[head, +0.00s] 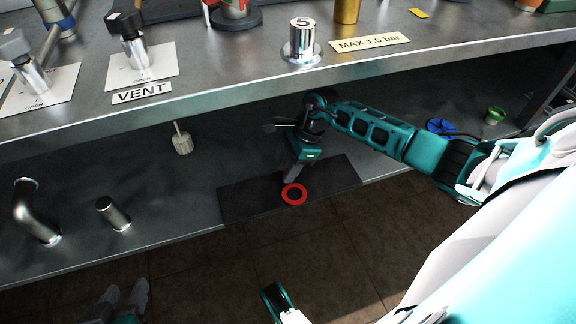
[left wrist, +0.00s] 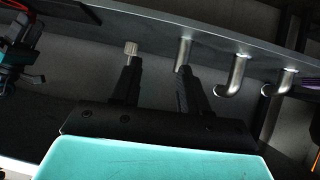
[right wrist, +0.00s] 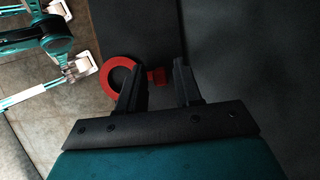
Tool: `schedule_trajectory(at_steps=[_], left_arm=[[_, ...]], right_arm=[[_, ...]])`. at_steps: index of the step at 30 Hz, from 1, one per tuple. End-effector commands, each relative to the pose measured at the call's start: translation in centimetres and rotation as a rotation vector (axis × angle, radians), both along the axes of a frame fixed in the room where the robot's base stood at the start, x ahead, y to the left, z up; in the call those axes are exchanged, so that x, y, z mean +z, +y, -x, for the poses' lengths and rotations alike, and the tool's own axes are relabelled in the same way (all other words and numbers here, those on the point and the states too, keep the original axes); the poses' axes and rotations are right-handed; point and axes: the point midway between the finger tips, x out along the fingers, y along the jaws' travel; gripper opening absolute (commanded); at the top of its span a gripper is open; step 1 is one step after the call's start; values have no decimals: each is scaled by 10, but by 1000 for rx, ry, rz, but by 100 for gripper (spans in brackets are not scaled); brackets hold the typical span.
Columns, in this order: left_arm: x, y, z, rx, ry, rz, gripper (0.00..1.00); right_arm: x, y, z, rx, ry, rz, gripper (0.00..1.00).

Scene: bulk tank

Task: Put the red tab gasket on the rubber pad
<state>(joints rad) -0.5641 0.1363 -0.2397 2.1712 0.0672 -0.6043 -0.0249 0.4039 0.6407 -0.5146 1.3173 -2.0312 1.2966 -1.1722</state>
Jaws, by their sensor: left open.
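The red tab gasket (head: 294,194) is a flat ring near the front edge of the dark rubber pad (head: 240,200) on the lower shelf. In the right wrist view the gasket ring (right wrist: 108,82) shows left of the fingers, over the pad (right wrist: 135,30), its tab in line with the gap between them. My right gripper (head: 289,180) is just behind the ring, pointing down. Its fingers (right wrist: 158,75) stand apart, with a gap beside the tab. Contact with the pad cannot be told. My left gripper (head: 126,292) is open and empty, low in front of the shelf; its fingers (left wrist: 157,72) are apart.
The upper steel bench (head: 220,75) overhangs the lower shelf. A small brush-like knob (head: 182,142) hangs below it. A bent pipe (head: 35,215) and a short pipe stub (head: 112,212) stand at left. A green cup (head: 494,115) and blue item (head: 440,127) lie at right.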

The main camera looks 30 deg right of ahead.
Motion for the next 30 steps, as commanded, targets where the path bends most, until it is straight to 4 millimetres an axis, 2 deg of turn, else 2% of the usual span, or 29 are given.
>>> schedule_trajectory(at_steps=[10, 18, 25, 28, 30], left_arm=[[0, 1, 0, 2, 2, -1, 44], [11, 3, 2, 11, -3, -1, 44], [7, 8, 5, 19, 11, -9, 44], [8, 8, 4, 21, 4, -9, 44], [8, 8, 4, 20, 3, -10, 44]], right_arm=[[3, 0, 0, 0, -1, 0, 41], [44, -17, 3, 0, -2, 5, 41], [69, -26, 6, -1, -1, -1, 41], [71, -13, 8, -18, -4, -53, 41], [71, 15, 10, -56, -9, -157, 41]])
